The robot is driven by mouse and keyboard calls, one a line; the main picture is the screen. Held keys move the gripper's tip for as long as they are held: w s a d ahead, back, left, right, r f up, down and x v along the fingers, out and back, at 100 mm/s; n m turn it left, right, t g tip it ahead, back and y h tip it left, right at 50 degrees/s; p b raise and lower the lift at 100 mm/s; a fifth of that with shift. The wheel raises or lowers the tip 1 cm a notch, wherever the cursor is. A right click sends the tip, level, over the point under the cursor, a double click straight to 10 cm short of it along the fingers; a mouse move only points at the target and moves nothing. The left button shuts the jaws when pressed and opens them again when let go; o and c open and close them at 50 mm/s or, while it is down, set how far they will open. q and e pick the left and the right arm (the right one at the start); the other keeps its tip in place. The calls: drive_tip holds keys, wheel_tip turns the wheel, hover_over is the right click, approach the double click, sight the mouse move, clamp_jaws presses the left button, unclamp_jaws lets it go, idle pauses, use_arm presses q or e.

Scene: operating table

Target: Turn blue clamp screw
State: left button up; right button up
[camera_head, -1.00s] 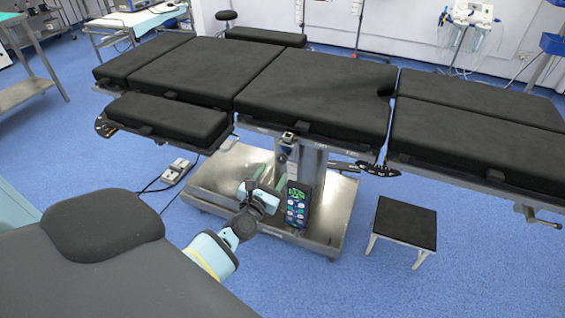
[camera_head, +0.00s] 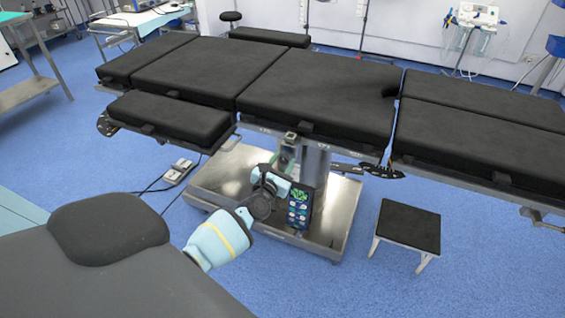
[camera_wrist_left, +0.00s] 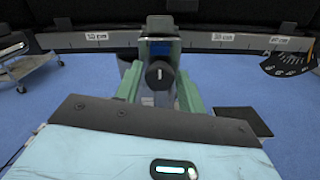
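The clamp (camera_head: 290,138) hangs on the side rail of the operating table, below the table's middle section. In the left wrist view the clamp (camera_wrist_left: 160,48) is straight ahead, with a dark round screw knob (camera_wrist_left: 158,76) facing me and a small blue mark on it. My left gripper (camera_head: 287,157) is just below the clamp in the head view. Its green fingers (camera_wrist_left: 160,84) stand apart on either side of the knob in the wrist view. I cannot tell whether they touch it. My right gripper is in no view.
The black table pads (camera_head: 318,90) overhang the clamp. A black-topped step stool (camera_head: 408,224) stands to the right on open blue floor. A foot pedal (camera_head: 179,171) lies at left.

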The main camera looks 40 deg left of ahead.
use_arm(q)
drive_tip(key=c, duration=0.6)
drive_tip(key=shift+c, duration=0.2)
